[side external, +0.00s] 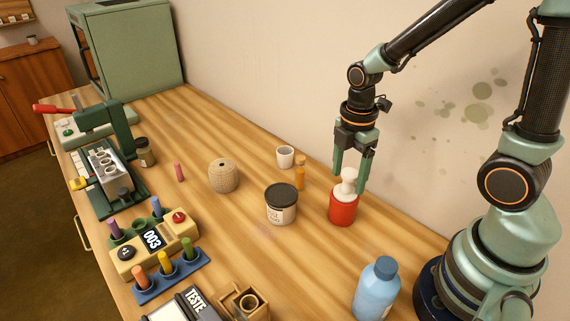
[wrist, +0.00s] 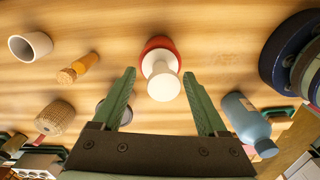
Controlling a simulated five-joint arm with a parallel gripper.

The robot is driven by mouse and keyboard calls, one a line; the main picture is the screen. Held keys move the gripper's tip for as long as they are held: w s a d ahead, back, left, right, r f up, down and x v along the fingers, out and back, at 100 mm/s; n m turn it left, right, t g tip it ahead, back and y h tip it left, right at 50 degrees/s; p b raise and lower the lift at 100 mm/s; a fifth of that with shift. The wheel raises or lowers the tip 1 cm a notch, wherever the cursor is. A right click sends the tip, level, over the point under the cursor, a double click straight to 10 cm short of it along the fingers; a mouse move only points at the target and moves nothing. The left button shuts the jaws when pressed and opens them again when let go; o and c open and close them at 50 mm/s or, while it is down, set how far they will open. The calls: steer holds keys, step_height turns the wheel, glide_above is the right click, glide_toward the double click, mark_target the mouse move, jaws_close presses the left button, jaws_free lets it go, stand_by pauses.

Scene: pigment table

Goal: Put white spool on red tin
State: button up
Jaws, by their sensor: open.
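The white spool (side external: 347,183) stands upright on top of the red tin (side external: 342,211) in the side view. In the wrist view the spool (wrist: 163,83) shows end-on, with the red tin (wrist: 157,46) beneath and partly hidden by it. My gripper (side external: 351,180) is open, pointing down, with its green fingertips around the upper part of the spool in the side view. In the wrist view the fingertips (wrist: 158,73) are apart, one to each side of the spool, with clear gaps, so neither finger touches it.
A blue bottle (side external: 377,288) stands in front to the right. Bare wood lies between the tin and the bottle.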

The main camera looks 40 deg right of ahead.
mark_target(350, 171)
step_height(350, 171, up, 10)
steer(key=shift+r, duration=0.15)
steer(key=r+m+t, duration=0.1)
steer(key=m+t, duration=0.1)
steer(key=m, duration=0.3)
steer(key=s+a+r+m+t, duration=0.1)
steer(key=r+m, duration=0.1)
steer(key=m, duration=0.3)
steer(key=r+m+t, duration=0.1)
steer(key=m+t, duration=0.1)
steer(key=m, duration=0.4)
steer(key=shift+s+a+r+t, duration=0.2)
steer(key=shift+s+a+t, duration=0.05)
steer(key=shift+a+t, duration=0.05)
